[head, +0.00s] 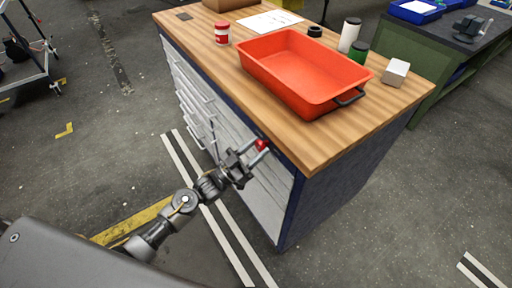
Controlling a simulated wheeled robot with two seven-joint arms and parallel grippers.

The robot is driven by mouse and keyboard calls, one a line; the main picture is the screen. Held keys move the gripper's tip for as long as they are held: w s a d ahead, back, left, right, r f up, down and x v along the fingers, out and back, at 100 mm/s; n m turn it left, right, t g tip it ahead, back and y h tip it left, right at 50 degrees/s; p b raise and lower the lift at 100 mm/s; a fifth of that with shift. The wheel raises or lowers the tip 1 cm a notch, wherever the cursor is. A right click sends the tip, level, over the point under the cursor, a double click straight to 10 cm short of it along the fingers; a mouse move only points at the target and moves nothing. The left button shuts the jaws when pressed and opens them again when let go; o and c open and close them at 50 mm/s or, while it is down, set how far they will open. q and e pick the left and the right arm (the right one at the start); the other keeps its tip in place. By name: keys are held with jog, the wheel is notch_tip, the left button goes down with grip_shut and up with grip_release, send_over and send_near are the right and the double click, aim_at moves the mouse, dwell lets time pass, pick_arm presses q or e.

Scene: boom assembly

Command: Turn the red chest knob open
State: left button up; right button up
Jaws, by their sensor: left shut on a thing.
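The chest (340,190) is a workbench-like cabinet with a wooden top, dark blue sides and several light grey drawers on its front left face. The red knob (261,144) sits near the top right of the drawer front, just under the wooden edge. My left gripper (258,150) reaches up from the lower left and is shut on the red knob, with a finger on each side. Part of the knob is hidden by the fingers. The drawers that show look closed. My right gripper is not in view.
On the wooden top stand an orange-red tray (270,72), a red and white jar (222,33), a white bottle (348,35), a green can (358,50) and a white box (396,72). A green bench (440,50) stands at the upper right.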

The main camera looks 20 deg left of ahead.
pick_arm(q)
jog(key=shift+n, duration=0.3)
jog(key=o, duration=0.9)
jog(key=shift+o, duration=0.2)
jog(key=b+v, duration=0.3)
jog(key=v, duration=0.8)
jog(key=shift+d, duration=0.1)
